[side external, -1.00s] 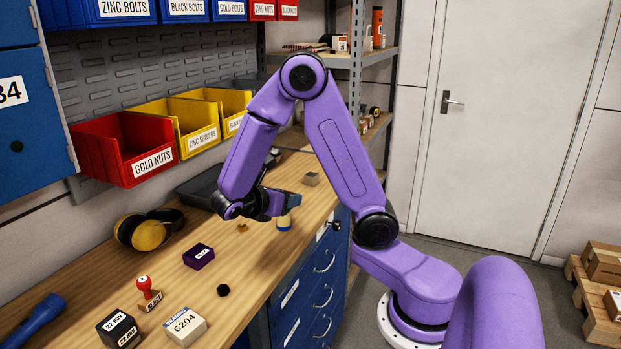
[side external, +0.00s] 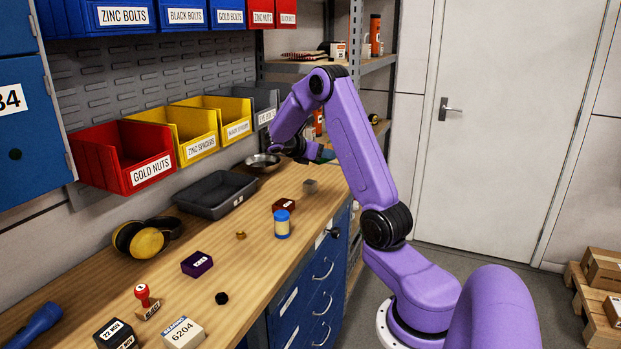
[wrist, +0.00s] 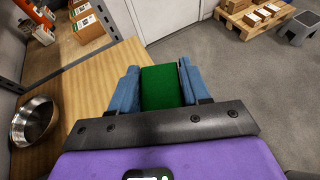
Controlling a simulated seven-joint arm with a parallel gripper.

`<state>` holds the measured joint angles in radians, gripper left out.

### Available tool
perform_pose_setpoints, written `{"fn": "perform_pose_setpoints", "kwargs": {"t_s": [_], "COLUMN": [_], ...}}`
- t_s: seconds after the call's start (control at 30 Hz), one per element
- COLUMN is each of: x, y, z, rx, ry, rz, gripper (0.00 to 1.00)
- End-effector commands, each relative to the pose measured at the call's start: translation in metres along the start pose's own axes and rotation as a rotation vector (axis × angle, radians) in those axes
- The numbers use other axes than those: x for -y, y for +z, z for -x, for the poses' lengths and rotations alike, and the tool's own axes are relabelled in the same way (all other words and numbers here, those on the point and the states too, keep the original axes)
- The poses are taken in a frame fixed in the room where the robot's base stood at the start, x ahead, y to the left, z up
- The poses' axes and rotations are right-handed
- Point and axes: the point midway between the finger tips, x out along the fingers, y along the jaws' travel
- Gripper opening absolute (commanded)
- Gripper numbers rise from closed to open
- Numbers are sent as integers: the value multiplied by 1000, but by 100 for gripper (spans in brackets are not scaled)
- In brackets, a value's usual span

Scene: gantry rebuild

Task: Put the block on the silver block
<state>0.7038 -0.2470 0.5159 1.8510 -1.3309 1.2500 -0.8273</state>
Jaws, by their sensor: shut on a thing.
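My gripper (side external: 314,152) is over the far end of the workbench. In the wrist view its blue fingers (wrist: 162,88) are shut on a green block (wrist: 165,90), with one finger on each side. In the side view only a small part of the green block (side external: 327,155) shows, raised above the bench. A small grey cube, which looks like the silver block (side external: 310,187), sits on the bench below the gripper, near the right edge. It does not show in the wrist view.
A metal bowl (side external: 263,161) and a dark tray (side external: 217,194) stand along the wall side. A dark red block (side external: 285,204), a blue-lidded jar (side external: 282,226) and a purple box (side external: 197,264) stand nearer. Shelving (side external: 356,60) rises behind the gripper.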

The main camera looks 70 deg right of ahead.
Motion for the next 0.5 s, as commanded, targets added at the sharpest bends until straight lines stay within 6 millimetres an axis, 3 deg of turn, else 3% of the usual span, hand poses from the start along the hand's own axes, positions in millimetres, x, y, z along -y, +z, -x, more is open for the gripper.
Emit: {"fn": "perform_pose_setpoints", "kwargs": {"t_s": [0.4, 0.5], "x": [-64, -74], "y": [-18, -31], "z": [-42, -53], "rx": [1, 1], "ry": [-1, -2], "rz": [-2, 2], "gripper": [10, 10]}}
